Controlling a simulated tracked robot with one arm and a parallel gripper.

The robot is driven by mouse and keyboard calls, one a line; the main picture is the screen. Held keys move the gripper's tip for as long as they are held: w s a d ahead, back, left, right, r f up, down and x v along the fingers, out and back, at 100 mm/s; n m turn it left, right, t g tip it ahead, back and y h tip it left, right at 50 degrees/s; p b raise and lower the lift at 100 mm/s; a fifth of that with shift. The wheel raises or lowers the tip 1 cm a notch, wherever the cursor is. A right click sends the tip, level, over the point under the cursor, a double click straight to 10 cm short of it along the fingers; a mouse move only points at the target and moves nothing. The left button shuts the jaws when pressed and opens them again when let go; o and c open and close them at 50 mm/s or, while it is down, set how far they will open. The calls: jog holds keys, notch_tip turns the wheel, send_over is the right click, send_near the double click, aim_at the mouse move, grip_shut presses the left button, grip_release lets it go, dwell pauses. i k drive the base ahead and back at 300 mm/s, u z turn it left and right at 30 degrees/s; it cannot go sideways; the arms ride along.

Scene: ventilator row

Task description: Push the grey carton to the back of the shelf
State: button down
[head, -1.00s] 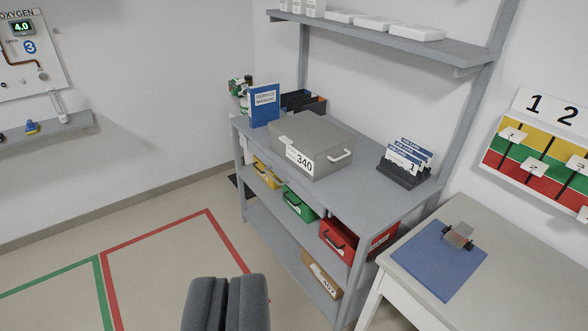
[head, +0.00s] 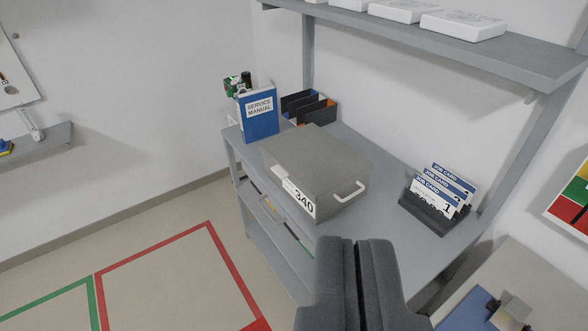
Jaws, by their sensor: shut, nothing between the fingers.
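The grey carton (head: 318,160), with a 340 label and a white handle on its right side, sits on the top surface of the grey shelf unit (head: 395,162). Its labelled front is close to the shelf's front edge, and bare surface shows behind it. My gripper (head: 359,243) is shut and empty. It shows at the bottom, in front of the shelf unit and below and right of the carton in the picture. A gap shows between the fingertips and the carton.
A blue service manual (head: 258,114) stands left of the carton, with a dark divided holder (head: 311,106) behind. A job card rack (head: 432,213) stands to the right. A higher shelf (head: 440,42) with white boxes overhangs the back. A blue mat (head: 466,312) lies at lower right.

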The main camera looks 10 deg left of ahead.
aim_at(337, 200)
jog(key=u, duration=0.4)
jog(key=i, duration=1.15)
jog(key=u, duration=0.8)
